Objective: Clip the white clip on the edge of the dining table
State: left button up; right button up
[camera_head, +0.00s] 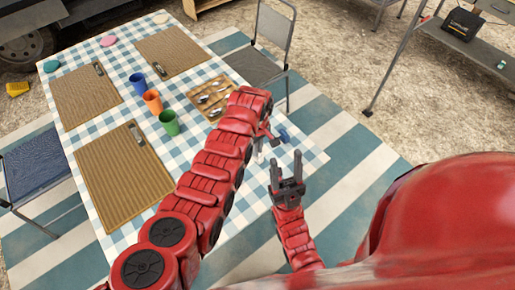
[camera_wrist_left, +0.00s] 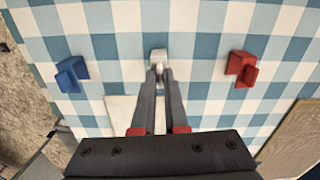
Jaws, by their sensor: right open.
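The white clip (camera_wrist_left: 158,55) is at the fingertips of my left gripper (camera_wrist_left: 160,72) in the left wrist view. The two dark fingers lie close together with the clip at their tips. The blue checked cloth of the dining table (camera_head: 95,200) is behind it. In the head view my left arm covers most of that gripper. I cannot tell from these frames whether the clip touches the cloth. My right gripper (camera_head: 287,180) is open and empty, pointing up, near the table's front right corner.
A blue clip (camera_wrist_left: 71,73) and a red clip (camera_wrist_left: 241,68) lie on either side of the white one. Placemats (camera_head: 122,172), blue, orange and green cups (camera_head: 169,122), and a cutlery tray (camera_head: 228,83) stand on the table. Chairs (camera_head: 272,40) flank it.

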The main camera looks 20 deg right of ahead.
pick_arm(q)
grip_shut()
jog(key=shift+r+p, duration=1.5)
jog(key=shift+r, duration=1.05)
jog(key=shift+f, duration=0.1)
